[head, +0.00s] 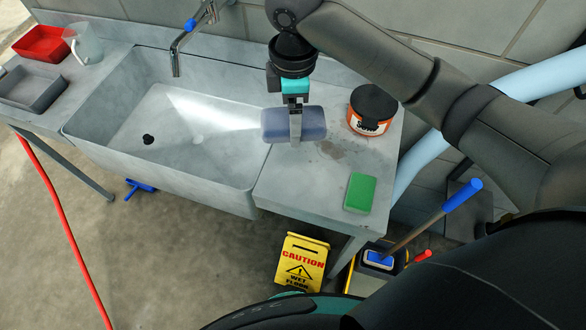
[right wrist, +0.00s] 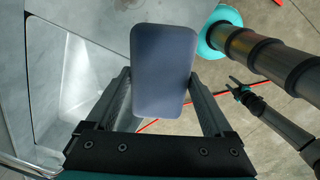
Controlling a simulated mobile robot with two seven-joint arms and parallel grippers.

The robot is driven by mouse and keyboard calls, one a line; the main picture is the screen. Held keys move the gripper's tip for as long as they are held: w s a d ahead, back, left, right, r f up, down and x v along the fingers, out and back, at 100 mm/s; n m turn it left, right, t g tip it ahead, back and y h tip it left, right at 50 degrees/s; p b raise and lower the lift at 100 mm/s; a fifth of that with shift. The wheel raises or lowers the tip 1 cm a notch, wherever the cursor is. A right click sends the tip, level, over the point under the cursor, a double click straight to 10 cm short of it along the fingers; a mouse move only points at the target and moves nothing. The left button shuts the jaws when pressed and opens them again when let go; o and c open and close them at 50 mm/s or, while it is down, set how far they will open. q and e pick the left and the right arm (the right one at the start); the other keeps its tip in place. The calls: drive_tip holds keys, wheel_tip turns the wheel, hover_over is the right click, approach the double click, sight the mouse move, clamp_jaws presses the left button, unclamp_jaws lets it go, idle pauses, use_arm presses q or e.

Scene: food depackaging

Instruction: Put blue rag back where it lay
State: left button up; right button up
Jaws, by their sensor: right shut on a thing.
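The blue rag (head: 276,125) is a blue-grey, rounded block over the inner edge of the counter, right of the sink. In the right wrist view the rag (right wrist: 164,70) sits between the two fingers (right wrist: 160,82). I cannot tell whether its underside touches the counter. My left gripper (right wrist: 238,87) shows small in the right wrist view, away from the rag; its jaw opening is unclear.
The counter (head: 305,185) holds an orange tub with a black lid (head: 371,112) and a green sponge (head: 360,193). The sink (head: 190,125) is left of the rag. A yellow caution sign (head: 301,262) stands below. Counter between rag and sponge is bare, with dark stains.

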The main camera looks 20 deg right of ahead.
sight(294, 175)
wheel_tip(294, 175, down, 19)
drive_tip(key=shift+r+b, duration=0.15)
drive_tip(key=shift+b, duration=0.75)
drive_tip(key=o, duration=0.9)
wheel_tip(294, 175, up, 12)
drive_tip(key=shift+r+p, duration=0.1)
drive_tip(key=shift+p, duration=0.65)
